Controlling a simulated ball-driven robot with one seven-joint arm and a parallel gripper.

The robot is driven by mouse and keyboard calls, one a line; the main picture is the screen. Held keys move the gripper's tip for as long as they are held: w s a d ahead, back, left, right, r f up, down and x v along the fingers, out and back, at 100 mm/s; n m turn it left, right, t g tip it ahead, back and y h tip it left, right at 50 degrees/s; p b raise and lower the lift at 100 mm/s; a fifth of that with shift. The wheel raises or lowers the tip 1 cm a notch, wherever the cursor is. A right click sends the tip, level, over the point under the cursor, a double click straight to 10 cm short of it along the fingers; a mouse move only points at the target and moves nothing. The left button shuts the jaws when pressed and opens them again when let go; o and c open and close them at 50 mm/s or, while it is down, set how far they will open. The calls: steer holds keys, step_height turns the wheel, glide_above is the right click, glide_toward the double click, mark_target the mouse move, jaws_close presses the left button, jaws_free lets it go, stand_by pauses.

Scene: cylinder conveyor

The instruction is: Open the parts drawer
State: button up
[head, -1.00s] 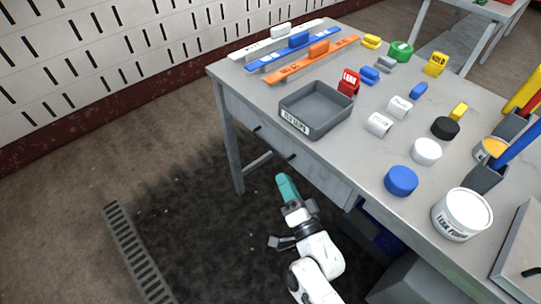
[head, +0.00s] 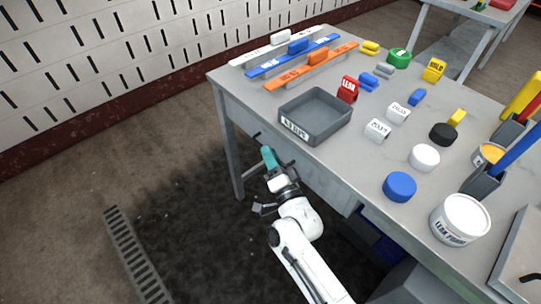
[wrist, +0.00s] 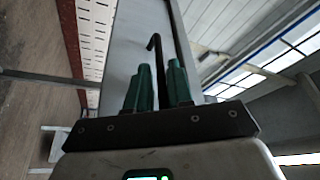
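The parts drawer (head: 322,183) is a grey front under the near edge of the workbench, and it looks shut. Its dark handle shows at one end (head: 257,135) in the head view, with the middle hidden by my gripper. In the wrist view the black handle (wrist: 154,46) stands off the grey drawer front (wrist: 127,45) and runs down into the gap between my fingers. My gripper (head: 267,152) has teal fingers and is at the handle. In the wrist view its fingers (wrist: 160,78) are apart, one on each side of the bar; I cannot tell whether they touch it.
A grey tray (head: 322,138) sits on the bench top (head: 345,165) above the drawer. Labelled blocks, coloured cylinders and a white tub (head: 460,222) stand to the right. A bench leg (head: 228,145) is left of my gripper. The floor in front is clear, with a drain grate (head: 138,255).

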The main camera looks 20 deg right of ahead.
steer(key=shift+c, duration=0.5)
jaws_close()
